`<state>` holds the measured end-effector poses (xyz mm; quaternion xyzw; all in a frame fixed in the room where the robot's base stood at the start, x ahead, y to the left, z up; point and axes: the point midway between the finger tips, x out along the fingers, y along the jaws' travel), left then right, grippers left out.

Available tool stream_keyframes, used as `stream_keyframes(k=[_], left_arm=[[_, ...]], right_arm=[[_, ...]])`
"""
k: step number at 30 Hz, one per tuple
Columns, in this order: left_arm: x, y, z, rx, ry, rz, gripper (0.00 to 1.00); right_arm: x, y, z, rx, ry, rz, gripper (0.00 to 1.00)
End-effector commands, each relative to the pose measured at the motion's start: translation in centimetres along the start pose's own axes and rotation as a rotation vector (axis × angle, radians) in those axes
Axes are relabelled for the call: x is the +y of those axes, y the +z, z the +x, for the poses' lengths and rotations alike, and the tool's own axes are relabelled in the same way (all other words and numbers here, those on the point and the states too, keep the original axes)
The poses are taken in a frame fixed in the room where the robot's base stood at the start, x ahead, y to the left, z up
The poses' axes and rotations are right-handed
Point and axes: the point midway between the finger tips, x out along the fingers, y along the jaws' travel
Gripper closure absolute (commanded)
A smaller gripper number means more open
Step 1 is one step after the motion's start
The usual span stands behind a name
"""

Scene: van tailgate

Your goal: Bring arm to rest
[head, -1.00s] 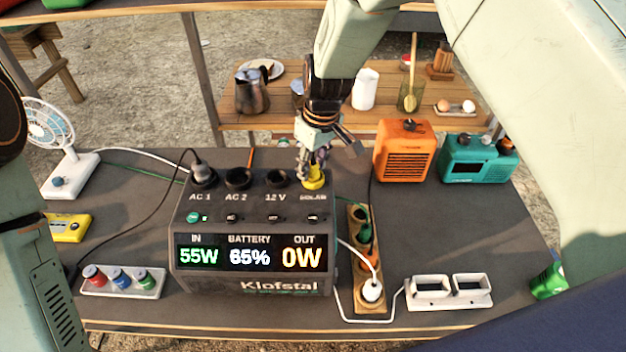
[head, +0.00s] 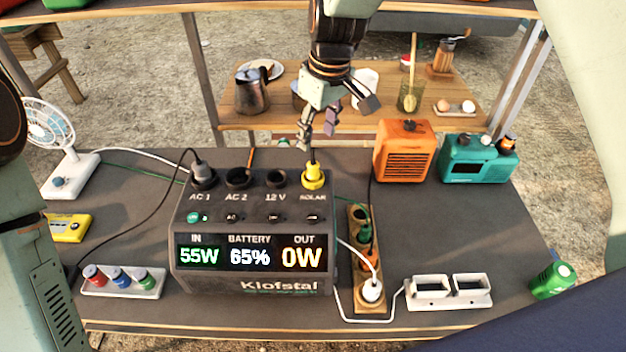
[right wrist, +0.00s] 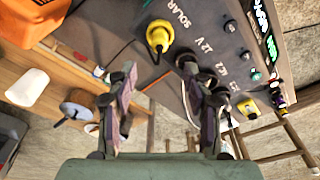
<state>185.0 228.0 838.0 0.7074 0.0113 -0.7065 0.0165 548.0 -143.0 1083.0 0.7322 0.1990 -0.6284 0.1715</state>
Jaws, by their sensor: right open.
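My right gripper (head: 318,128) is open and empty, in the air above and behind the power station (head: 250,285). It also shows in the right wrist view (right wrist: 165,95), with its two fingers apart and nothing between them. A yellow plug (head: 314,176) sits in the station's solar socket, below the right gripper and apart from it. The plug also shows in the right wrist view (right wrist: 159,36). The station's display reads IN 55W, BATTERY 65%, OUT 0W. Part of my left arm shows at the left edge of the head view, but its gripper is out of view.
A black plug (head: 203,172) is in AC 1. A power strip (head: 366,300), an orange heater-like box (head: 403,150), a teal radio (head: 477,160) and a white fan (head: 62,160) stand around. A wooden shelf (head: 235,115) with a kettle (head: 252,90) is behind.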

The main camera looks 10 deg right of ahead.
Motion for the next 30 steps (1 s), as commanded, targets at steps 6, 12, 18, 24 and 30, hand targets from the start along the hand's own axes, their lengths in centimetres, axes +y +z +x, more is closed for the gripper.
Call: stream_keyframes(k=[6, 12, 18, 24, 30], left_arm=[[0.0, 0.0, 0.0, 0.0, 0.0, 0.0, 0.63], [0.0, 0.0, 0.0, 0.0, 0.0, 0.0, 0.63], [0.0, 0.0, 0.0, 0.0, 0.0, 0.0, 0.63], [0.0, 0.0, 0.0, 0.0, 0.0, 0.0, 0.63], [0.0, 0.0, 0.0, 0.0, 0.0, 0.0, 0.63]], right_arm=[[0.0, 0.0, -1.9, -0.001, 0.0, 0.0, 0.49], [0.0, 0.0, -2.2, -0.002, -0.001, 0.0, 0.49], [0.0, 0.0, -2.1, -0.001, -0.001, 0.0, 0.49], [0.0, 0.0, -2.1, -0.001, -0.001, 0.0, 0.49], [-0.1, 0.2, -2.2, 0.0, 0.0, 0.0, 0.49]])
